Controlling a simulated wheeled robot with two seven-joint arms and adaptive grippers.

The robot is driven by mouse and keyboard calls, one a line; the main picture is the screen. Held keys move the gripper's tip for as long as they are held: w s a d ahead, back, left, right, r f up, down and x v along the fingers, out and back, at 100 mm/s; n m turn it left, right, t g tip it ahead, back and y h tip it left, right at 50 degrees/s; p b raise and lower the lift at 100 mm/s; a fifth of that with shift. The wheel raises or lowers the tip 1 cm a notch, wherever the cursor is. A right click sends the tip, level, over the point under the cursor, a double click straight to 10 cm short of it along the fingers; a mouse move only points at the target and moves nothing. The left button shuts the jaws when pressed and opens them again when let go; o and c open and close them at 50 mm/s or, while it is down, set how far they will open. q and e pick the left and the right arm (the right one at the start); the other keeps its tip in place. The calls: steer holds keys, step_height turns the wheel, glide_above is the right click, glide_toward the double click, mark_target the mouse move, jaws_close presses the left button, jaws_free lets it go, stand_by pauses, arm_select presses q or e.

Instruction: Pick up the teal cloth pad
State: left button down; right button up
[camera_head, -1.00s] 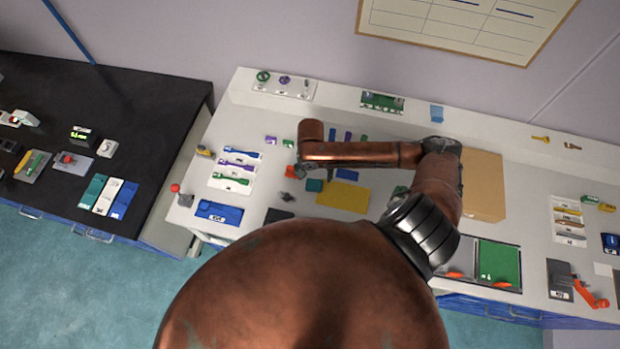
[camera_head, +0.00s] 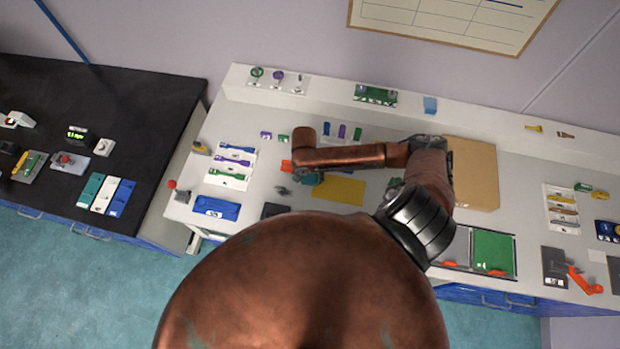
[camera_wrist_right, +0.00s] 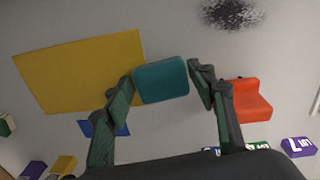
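The teal cloth pad (camera_head: 313,180) lies on the light bench, left of a yellow sheet (camera_head: 340,191), partly covered by my right arm in the head view. In the right wrist view the pad (camera_wrist_right: 161,80) is a rounded square between the two fingertips of my right gripper (camera_wrist_right: 163,82). The fingers are apart, one on each side of the pad and very close to its edges; I cannot tell whether they touch it. In the head view the right gripper (camera_head: 302,172) is small and mostly hidden under its arm. My left gripper is not in view.
An orange-red block (camera_wrist_right: 248,100) sits just beside the right finger in the wrist view. A blue piece (camera_wrist_right: 103,128) lies behind the left finger.

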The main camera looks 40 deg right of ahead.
steer(key=c, duration=0.3)
steer(key=shift+c, duration=1.2)
steer(key=shift+w+r, duration=0.1)
steer(key=shift+r, duration=0.15)
step_height(320, 180, up, 2)
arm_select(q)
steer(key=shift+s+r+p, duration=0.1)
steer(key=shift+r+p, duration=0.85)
arm_select(e)
steer(key=s+a+r, duration=0.6)
steer(key=s+r, duration=0.4)
steer(key=s, duration=0.2)
steer(key=shift+s+a+r, duration=0.2)
steer(key=shift+a+r, duration=0.05)
steer(key=shift+r, duration=0.05)
